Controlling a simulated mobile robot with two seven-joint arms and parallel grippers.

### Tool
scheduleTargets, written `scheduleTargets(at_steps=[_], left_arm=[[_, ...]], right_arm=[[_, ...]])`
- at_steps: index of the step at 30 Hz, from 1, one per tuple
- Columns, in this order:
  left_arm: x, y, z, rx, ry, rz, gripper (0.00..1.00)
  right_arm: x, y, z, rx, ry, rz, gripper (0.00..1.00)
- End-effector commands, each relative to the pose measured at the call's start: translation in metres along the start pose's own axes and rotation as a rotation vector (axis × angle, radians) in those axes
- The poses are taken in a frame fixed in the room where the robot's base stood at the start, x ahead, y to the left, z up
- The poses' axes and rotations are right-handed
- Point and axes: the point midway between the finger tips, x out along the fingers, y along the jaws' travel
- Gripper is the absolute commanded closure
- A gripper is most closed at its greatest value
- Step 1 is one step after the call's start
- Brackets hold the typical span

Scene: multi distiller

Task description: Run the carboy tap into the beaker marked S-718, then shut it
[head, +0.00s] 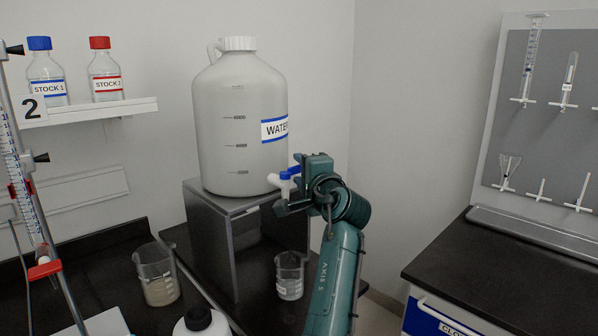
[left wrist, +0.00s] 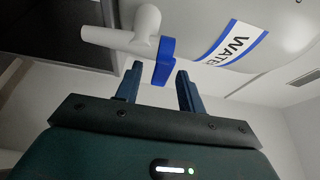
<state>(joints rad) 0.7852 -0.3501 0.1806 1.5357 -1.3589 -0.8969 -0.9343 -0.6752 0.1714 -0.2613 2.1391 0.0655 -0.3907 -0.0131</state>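The white carboy (head: 238,120) labelled WATER stands on a grey stand. Its white tap (head: 280,182) has a blue handle (head: 289,174); both also show in the left wrist view, the tap (left wrist: 120,38) and the handle (left wrist: 163,60). My left gripper (head: 290,190) is at the tap. In the left wrist view its fingers (left wrist: 158,82) are open, apart, with the handle's end at the gap between their tips. A beaker (head: 290,275) stands below the tap; its lower part looks filled, and its marking is unreadable. I see no stream. My right gripper is out of view.
Another beaker (head: 157,275) with cloudy contents stands at left, near a dark-capped white bottle (head: 201,322). The grey stand (head: 212,245) rises beside the tap. A burette (head: 22,180) is at far left. Stock bottles sit on a shelf (head: 100,112).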

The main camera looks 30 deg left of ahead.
Motion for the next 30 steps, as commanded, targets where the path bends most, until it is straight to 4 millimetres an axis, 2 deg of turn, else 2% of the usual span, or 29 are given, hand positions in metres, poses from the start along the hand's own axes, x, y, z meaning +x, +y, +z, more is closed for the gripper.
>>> scheduleTargets(at_steps=[8, 22, 30], left_arm=[[-0.0002, -0.0003, 0.0000, 0.000, 0.000, 0.000, 0.63], [0.0000, 0.0001, 0.0001, 0.000, 0.000, 0.000, 1.00], [-0.0005, -0.0017, 0.0006, 0.003, 0.014, 0.001, 1.00]], right_arm=[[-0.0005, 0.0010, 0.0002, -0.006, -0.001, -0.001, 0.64], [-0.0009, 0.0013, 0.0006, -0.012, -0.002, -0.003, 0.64], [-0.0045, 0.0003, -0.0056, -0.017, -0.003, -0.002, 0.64]])
